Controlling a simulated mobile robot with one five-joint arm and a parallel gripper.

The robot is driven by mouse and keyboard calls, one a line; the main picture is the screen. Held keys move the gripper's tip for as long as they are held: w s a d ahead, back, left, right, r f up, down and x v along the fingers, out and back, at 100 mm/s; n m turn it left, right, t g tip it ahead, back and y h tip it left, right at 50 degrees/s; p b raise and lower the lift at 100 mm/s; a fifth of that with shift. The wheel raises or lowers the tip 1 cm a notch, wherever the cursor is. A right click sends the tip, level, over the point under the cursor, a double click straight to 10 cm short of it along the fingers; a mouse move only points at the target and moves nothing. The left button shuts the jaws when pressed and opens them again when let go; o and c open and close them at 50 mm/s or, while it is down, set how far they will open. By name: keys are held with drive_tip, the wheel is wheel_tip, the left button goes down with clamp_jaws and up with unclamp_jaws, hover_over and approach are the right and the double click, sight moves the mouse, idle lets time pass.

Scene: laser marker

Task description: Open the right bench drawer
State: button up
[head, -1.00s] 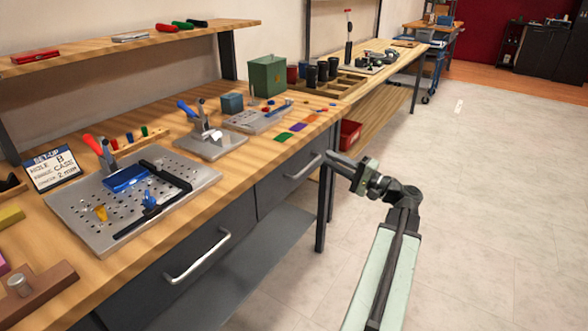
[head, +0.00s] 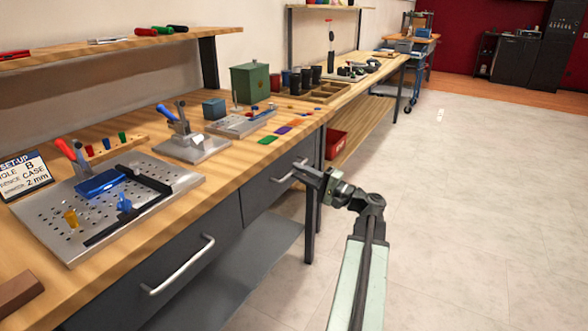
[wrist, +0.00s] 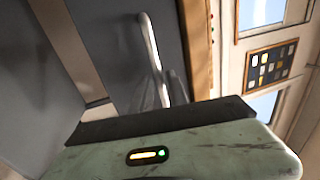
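The bench has two dark grey drawers. The right drawer (head: 258,195) is the farther one and looks flush with the bench. Its bar handle (head: 284,176) is silver and partly overlapped by my gripper (head: 303,173). In the wrist view the silver handle (wrist: 151,48) stands off a grey drawer front (wrist: 112,42), its lower end close to my gripper's dark front edge.
The wooden bench top (head: 225,165) holds a perforated metal plate (head: 60,240), clamps and a green box (head: 250,82). A bench leg (head: 310,225) stands just past the right drawer. A red bin (head: 336,143) sits beyond it. The floor (head: 450,220) to the right is clear.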

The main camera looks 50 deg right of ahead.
drive_tip(key=shift+x, duration=0.95)
clamp_jaws()
idle(0.7)
